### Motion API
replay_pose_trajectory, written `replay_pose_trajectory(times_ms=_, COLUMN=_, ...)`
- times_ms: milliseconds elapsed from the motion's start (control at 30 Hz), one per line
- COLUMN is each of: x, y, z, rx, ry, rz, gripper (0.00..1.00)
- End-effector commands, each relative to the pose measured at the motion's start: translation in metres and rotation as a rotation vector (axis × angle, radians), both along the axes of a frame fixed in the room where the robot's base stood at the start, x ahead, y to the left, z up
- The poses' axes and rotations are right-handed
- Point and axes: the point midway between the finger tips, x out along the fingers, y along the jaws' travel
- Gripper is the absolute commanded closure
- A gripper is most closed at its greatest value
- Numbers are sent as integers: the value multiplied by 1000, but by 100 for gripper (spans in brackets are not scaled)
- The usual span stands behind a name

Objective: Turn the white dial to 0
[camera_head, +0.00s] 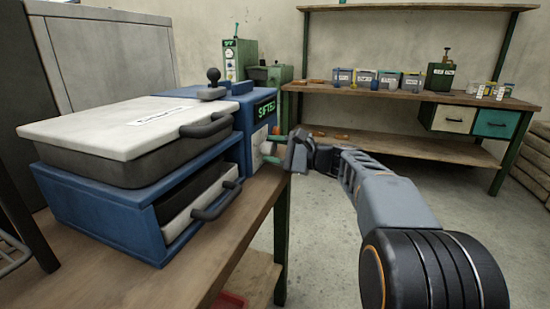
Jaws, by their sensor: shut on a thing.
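The blue machine (118,218) stands on the near workbench, with a green lit display reading something like "SIFTED" on its upper right. The white dial (267,148) is on the machine's right-side panel, below the display, and only partly shows. My gripper (281,150) reaches in from the right and is shut on the white dial. Its fingers hide most of the dial, so the dial's marks and setting cannot be read.
The machine has a white lid (105,128) and a front drawer (200,212) with dark handles. The near workbench (110,285) edge runs below my gripper. A rear workbench (420,92) holds several labelled bins. Open floor lies between them.

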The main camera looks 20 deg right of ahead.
Motion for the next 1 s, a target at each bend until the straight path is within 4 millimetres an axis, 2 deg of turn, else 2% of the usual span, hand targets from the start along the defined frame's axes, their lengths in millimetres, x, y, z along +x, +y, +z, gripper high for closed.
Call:
replay_pose_trajectory(times_ms=33, x=-1, y=1, z=-6, rx=-28, ry=-34, rz=4, gripper=80)
replay_pose_trajectory(times_ms=1000, x=-1, y=1, z=-2, rx=-567, ry=-777, rz=6, gripper=80)
